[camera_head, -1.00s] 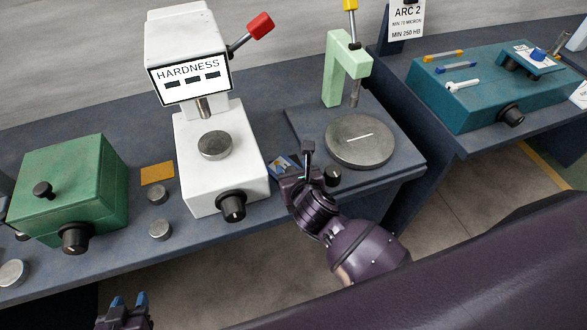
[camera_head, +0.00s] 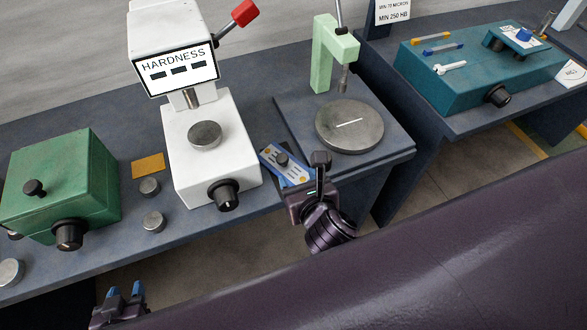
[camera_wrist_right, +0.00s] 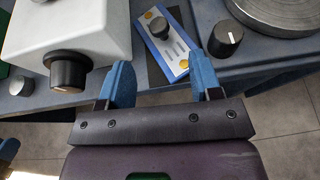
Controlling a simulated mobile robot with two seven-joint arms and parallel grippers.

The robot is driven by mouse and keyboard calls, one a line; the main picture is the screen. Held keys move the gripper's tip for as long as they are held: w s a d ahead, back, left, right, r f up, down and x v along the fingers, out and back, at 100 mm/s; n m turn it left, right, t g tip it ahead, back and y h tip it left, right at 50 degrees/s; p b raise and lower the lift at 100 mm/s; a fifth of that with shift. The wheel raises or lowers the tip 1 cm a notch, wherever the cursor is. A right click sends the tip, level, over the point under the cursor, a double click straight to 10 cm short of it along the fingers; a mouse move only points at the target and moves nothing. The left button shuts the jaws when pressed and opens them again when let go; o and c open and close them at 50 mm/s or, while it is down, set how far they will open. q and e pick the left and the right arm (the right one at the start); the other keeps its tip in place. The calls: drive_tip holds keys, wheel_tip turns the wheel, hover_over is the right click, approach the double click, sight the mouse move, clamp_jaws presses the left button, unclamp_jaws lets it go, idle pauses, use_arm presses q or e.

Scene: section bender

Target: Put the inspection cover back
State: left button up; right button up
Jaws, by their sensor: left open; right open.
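The likely inspection cover is a small blue-edged plate (camera_head: 270,154) with a pale label, yellow spots and a dark knob. It lies at an angle on the bench between the white hardness tester and the round-plate stand. The right wrist view also shows this plate (camera_wrist_right: 177,57), ahead of the fingers, with a dark patch beside its left edge. My right gripper (camera_wrist_right: 163,78) is open and empty, its blue fingers short of the plate; the head view shows it (camera_head: 307,186) near the bench's front edge. My left gripper (camera_head: 125,290) is open and empty, low at the left.
The hardness tester (camera_head: 210,160) stands left of the plate, its black dial facing front. A black knob (camera_head: 320,158) and the round metal plate (camera_head: 349,126) are at the right. A green box (camera_head: 65,185) and metal discs (camera_head: 153,222) are further left.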

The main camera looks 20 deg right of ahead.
drive_tip(key=shift+s+r, duration=0.2)
drive_tip(key=shift+s, duration=0.2)
drive_tip(key=w+d+r+n+t+h, duration=0.1)
drive_tip(key=d+r+n+t+h, duration=0.15)
drive_tip(key=d+n+t, duration=0.4)
drive_tip(key=s+d+f+n+g, duration=0.2)
drive_tip(key=f+n, duration=0.3)
drive_tip(key=n, duration=0.5)
drive_tip(key=s+d+f+n+g+y, duration=0.1)
drive_tip(key=f+n, duration=0.4)
drive_tip(key=n, duration=0.5)
drive_tip(key=s+d+f+n+g+y, duration=0.1)
drive_tip(key=s+d+f+n+g, duration=0.3)
drive_tip(key=n, duration=0.6)
drive_tip(key=shift+s+f+n+g, duration=0.15)
drive_tip(key=shift+f+n+g, duration=0.2)
drive_tip(key=shift+f+g, duration=0.15)
drive_tip(key=shift+y, duration=0.25)
